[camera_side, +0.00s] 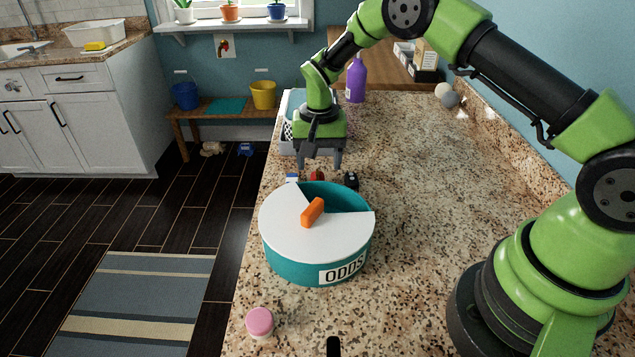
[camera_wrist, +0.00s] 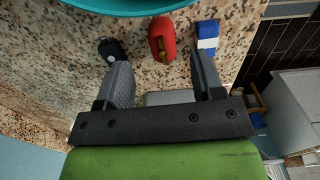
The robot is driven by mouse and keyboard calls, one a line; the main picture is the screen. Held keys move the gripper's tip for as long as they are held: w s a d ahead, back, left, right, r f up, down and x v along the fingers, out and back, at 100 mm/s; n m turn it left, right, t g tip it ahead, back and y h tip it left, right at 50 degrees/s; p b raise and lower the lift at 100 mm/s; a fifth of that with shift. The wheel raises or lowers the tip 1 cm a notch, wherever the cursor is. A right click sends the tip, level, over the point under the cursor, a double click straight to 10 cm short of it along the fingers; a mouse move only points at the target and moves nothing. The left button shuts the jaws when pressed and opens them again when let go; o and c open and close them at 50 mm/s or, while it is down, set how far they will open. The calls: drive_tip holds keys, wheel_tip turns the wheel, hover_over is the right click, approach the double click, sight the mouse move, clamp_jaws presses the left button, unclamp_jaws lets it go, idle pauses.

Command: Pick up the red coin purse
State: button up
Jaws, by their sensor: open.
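The red coin purse (camera_wrist: 162,40) lies on the granite counter, with a yellowish clasp line along it. In the side view it is a small red patch (camera_side: 317,176) behind the teal tin. My gripper (camera_side: 320,167) is open and empty, pointing down above the counter just behind the purse. In the wrist view the purse shows ahead of the gap between my two fingertips (camera_wrist: 160,70), apart from both. A black object (camera_wrist: 112,50) lies to its left and a blue and white box (camera_wrist: 207,38) to its right.
The round teal tin (camera_side: 290,262), marked ODDS, stands close in front of the purse; its white lid has an open section and an orange handle (camera_side: 313,212). A pink-capped item (camera_side: 260,322) is at the front. A purple bottle (camera_side: 356,80) stands farther back. The counter's right side is clear.

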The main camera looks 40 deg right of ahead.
sight(317, 176)
wheel_tip(317, 176, down, 5)
drive_tip(key=shift+w+a+f, duration=0.1)
drive_tip(key=shift+f, duration=0.1)
drive_tip(key=c, duration=1)
